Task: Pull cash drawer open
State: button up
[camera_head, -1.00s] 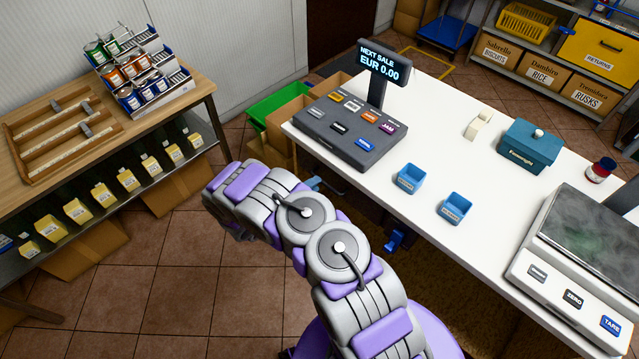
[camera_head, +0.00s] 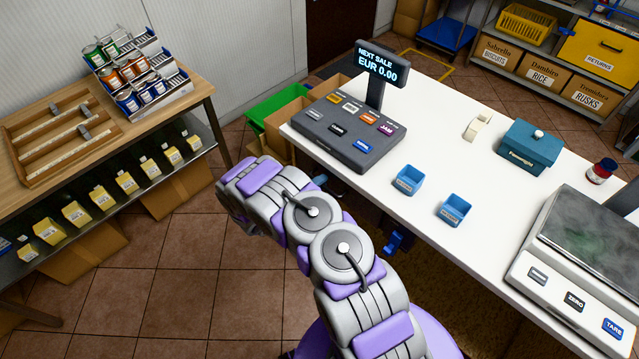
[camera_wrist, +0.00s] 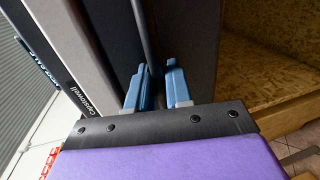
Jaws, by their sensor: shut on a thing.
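In the head view, my arm reaches to the near left corner of the white counter (camera_head: 440,135). The drawer front and most of the gripper are hidden there. How far the drawer stands out cannot be told.
A till (camera_head: 350,130) with a EUR 0.00 display stands above on the counter. Two small blue trays (camera_head: 408,181), a teal box (camera_head: 530,145) and a scale (camera_head: 590,250) share the counter. A wooden display table (camera_head: 205,92) stands left.

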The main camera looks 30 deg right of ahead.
jog(key=shift+s+f, duration=0.1)
grip_shut()
jog(key=f+v, duration=0.2)
jog(key=v, duration=1)
jog(key=a+f+v, duration=0.1)
jog(key=f+v, duration=0.2)
jog(key=v, duration=1)
jog(key=shift+s+f+p, duration=0.2)
jog(key=shift+f+p, duration=0.1)
jog(key=shift+p, duration=0.05)
jog(key=shift+a, duration=0.1)
jog(key=o, duration=0.6)
grip_release()
jog(key=shift+o, duration=0.3)
jog(key=shift+w+r, duration=0.1)
jog(key=p+v, duration=0.1)
jog(key=v, duration=1.6)
jog(key=shift+a+p, duration=0.25)
jog(key=shift+p, duration=0.1)
